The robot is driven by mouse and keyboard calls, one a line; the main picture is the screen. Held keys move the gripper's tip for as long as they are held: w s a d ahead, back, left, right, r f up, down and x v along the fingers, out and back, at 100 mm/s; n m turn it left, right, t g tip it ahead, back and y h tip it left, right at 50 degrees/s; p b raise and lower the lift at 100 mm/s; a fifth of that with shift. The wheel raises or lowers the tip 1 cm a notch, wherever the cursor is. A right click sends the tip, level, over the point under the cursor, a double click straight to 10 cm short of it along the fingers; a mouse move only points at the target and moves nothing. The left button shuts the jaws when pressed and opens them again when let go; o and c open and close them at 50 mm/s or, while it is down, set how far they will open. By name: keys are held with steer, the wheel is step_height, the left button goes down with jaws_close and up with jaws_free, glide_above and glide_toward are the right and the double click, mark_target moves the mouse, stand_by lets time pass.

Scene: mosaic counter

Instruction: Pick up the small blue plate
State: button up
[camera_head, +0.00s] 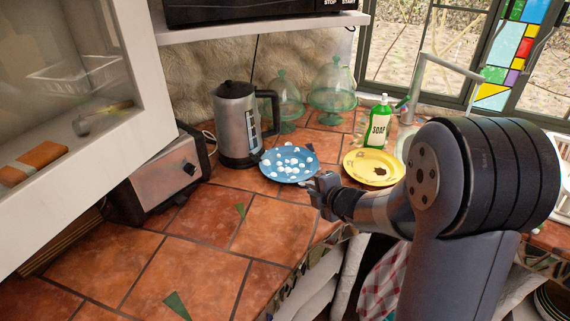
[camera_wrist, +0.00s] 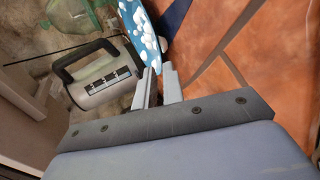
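The small blue plate (camera_head: 290,163), covered in white spots, is on the tiled counter just right of the kettle. In the wrist view part of the plate (camera_wrist: 141,30) shows steeply slanted, its near rim at my fingertips. My gripper (camera_head: 319,183) reaches in from the right at the plate's right front rim. In the wrist view its two fingers (camera_wrist: 158,72) are close together with a narrow gap, and the rim appears to lie between or against their tips. I cannot tell whether they clamp it.
A metal kettle (camera_head: 238,125) stands close left of the plate. A yellow plate (camera_head: 372,167) lies to its right, with a green soap bottle (camera_head: 378,124) behind. Glass domes (camera_head: 333,88) stand at the back. A toaster (camera_head: 160,178) is at left. The front left counter is mostly clear.

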mark_target(300, 190)
steer(key=shift+p+x, duration=0.4)
steer(key=shift+x, duration=3.35)
steer(key=shift+a, duration=0.1)
jaws_close()
steer(key=shift+r, duration=0.2)
